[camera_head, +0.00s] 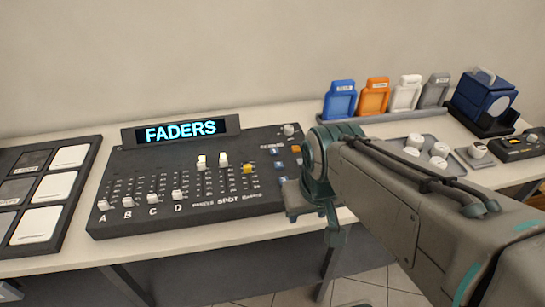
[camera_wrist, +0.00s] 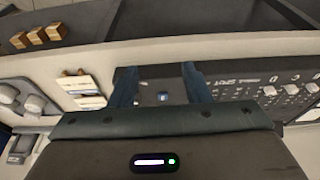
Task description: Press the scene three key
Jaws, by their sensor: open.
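The dark lighting console (camera_head: 135,165) lies on the table with its lit display (camera_head: 187,131) reading FADERS. Blue keys (camera_head: 275,152) run down its right part under a small label, with orange keys beside them. Their numbers are too small to read, so I cannot tell which is scene three. My gripper (camera_head: 303,196) is at the console's right front, its tips largely hidden by my arm. In the wrist view my gripper (camera_wrist: 157,72) is open, with two blue fingers apart over the console. One blue key (camera_wrist: 163,97) shows between them. Contact cannot be told.
Left of the console is a dark tray (camera_head: 65,188) with white and grey panels. To its right stand a rack of coloured holders (camera_head: 373,97), a tray of white round pieces (camera_head: 420,144) and a blue lamp-like box (camera_head: 484,98). The wall rises behind.

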